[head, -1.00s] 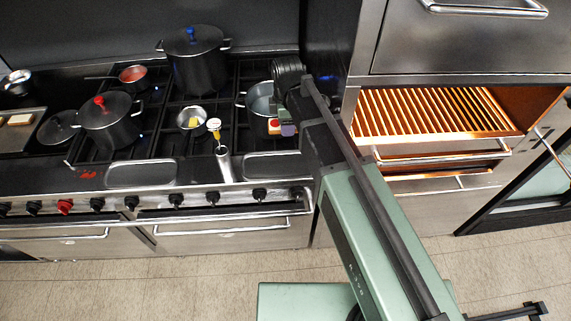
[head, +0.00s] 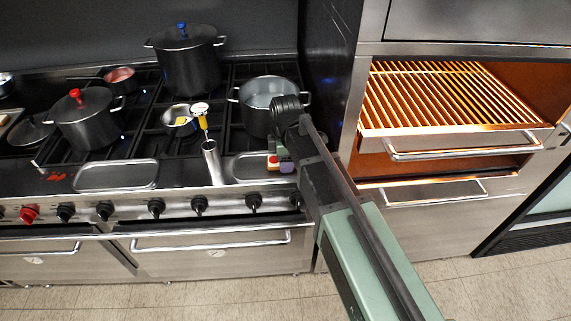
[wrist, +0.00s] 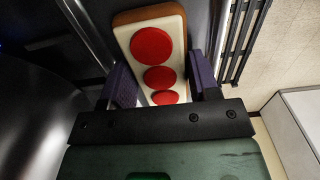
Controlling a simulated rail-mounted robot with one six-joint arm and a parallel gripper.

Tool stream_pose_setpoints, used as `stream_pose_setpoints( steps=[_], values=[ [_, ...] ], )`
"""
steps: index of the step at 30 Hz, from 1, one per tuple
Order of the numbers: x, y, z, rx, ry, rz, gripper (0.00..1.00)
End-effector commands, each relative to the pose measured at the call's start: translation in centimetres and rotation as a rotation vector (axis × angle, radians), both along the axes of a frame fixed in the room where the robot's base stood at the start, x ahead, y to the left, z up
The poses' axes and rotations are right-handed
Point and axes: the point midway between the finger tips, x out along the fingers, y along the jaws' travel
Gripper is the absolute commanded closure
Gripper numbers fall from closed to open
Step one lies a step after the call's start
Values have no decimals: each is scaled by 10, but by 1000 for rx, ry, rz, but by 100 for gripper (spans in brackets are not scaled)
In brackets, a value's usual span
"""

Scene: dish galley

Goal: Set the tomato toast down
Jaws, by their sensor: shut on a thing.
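The tomato toast, a pale slice with a brown crust and three red tomato rounds, is in my gripper. It fills the top middle of the wrist view (wrist: 134,40) and shows small in the head view (head: 272,162). My gripper (wrist: 158,82) has its purple fingers shut on the toast's two sides. In the head view my gripper (head: 282,157) holds it by the stove's front ledge, in front of the open grey pot (head: 255,120) and beside the right metal tray (head: 248,168). I cannot tell whether the toast touches anything.
A left metal tray (head: 116,176) lies bare on the front ledge. A metal cylinder (head: 211,158) with a yellow-handled tool stands between the trays. Lidded dark pots (head: 188,62) are on the burners. A glowing grill rack (head: 440,98) is at right.

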Motion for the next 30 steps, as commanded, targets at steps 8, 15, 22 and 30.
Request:
stream_pose_setpoints(
  steps=[8,15,22,30],
  values=[
    [0,0,-2,0,0,0,37],
    [0,0,-1,0,0,0,34],
    [0,0,18,0,0,0,34],
    [0,0,87,0,0,0,34]
  ],
)
